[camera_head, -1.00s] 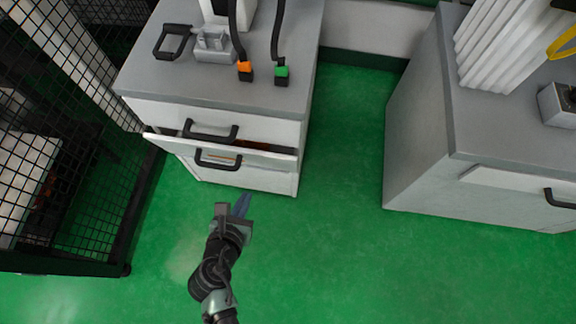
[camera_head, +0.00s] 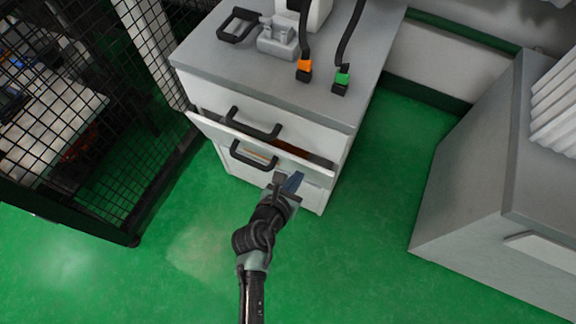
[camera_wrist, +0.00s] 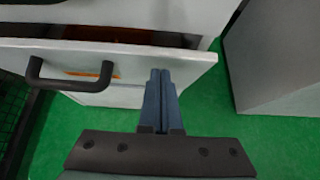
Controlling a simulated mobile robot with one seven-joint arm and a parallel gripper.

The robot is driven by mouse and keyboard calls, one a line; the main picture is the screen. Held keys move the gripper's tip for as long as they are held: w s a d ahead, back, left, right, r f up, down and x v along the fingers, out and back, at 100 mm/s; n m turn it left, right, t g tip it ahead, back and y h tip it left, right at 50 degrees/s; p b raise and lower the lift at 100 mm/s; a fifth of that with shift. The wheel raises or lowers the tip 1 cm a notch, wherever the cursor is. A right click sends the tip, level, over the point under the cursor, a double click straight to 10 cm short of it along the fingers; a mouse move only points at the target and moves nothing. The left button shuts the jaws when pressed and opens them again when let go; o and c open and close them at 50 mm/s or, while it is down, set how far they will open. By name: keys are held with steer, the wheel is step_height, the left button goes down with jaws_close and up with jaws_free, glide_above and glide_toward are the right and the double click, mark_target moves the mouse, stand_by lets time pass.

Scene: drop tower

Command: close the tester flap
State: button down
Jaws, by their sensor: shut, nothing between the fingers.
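The tester flap (camera_head: 225,127) is a white front panel with a black handle (camera_head: 254,155) on the grey-topped cabinet. It stands tilted outward at its top, with a dark gap behind it. In the wrist view the flap (camera_wrist: 185,62) shows its handle at left and the gap along its top edge. My gripper (camera_head: 292,180) is shut and empty. Its blue fingers (camera_wrist: 161,76) point at the flap's right part, right of the handle. Their tips overlap the flap in the picture; whether they touch it I cannot tell.
The cabinet top (camera_head: 235,82) carries a grey fixture (camera_head: 277,40) and an orange-ended (camera_head: 304,68) and a green-ended black lead (camera_head: 342,80). A black mesh fence (camera_head: 60,110) stands at left. Another grey cabinet (camera_head: 470,180) stands at right, with green floor between.

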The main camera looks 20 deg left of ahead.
steer(key=shift+w+r, duration=0.1)
steer(key=shift+w, duration=0.55)
